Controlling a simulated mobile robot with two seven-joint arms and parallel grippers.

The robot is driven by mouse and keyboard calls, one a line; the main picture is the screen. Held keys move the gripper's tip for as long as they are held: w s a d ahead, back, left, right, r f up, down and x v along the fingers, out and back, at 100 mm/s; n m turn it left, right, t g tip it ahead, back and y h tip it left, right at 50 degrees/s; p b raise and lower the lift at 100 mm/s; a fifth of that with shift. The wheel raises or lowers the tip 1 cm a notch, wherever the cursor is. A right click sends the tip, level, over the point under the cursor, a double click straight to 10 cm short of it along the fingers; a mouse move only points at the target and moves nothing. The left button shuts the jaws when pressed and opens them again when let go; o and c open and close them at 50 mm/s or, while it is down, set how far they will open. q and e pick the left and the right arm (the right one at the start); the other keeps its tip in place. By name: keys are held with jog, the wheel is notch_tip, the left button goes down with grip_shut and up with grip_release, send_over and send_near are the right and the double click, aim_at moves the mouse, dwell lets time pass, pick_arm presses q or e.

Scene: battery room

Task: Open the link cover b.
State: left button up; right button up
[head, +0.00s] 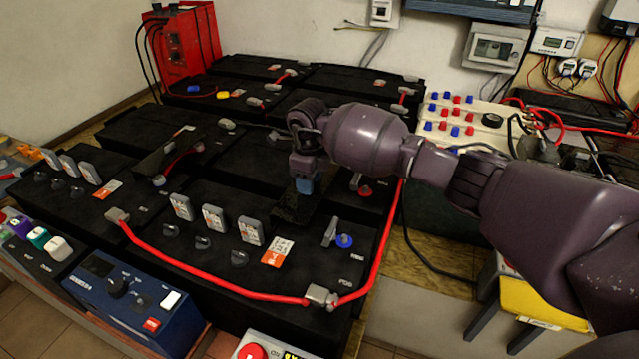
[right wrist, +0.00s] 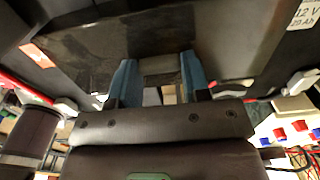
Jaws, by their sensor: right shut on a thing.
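A dark glossy link cover (head: 291,210) sits over the black battery blocks in the middle of the head view, below my right gripper (head: 306,184). In the right wrist view the dark panel (right wrist: 110,45) spans the area beyond the fingers. The blue fingers of my right gripper (right wrist: 158,82) are shut on a grey grip piece (right wrist: 158,65) at the cover's edge. I cannot read a letter on the cover. Another dark cover (head: 160,157) lies to the left, with a red link (head: 180,161) beside it. My left gripper is not in view.
A red cable (head: 200,280) runs along the front battery (head: 200,262) and up its right side. A red charger (head: 183,45) is at the back left.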

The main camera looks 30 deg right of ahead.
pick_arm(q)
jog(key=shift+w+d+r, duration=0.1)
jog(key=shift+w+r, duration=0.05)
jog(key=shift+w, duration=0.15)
pick_arm(e)
jog(key=o, duration=1.3)
jog(key=shift+w+r, duration=0.1)
jog(key=shift+r, duration=0.2)
pick_arm(q)
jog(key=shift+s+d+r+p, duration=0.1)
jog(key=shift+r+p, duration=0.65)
jog(key=shift+p, duration=0.3)
pick_arm(e)
notch_tip(320, 180, up, 10)
jog(key=shift+r, duration=0.1)
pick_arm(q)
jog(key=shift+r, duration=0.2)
pick_arm(e)
jog(key=shift+a, duration=0.1)
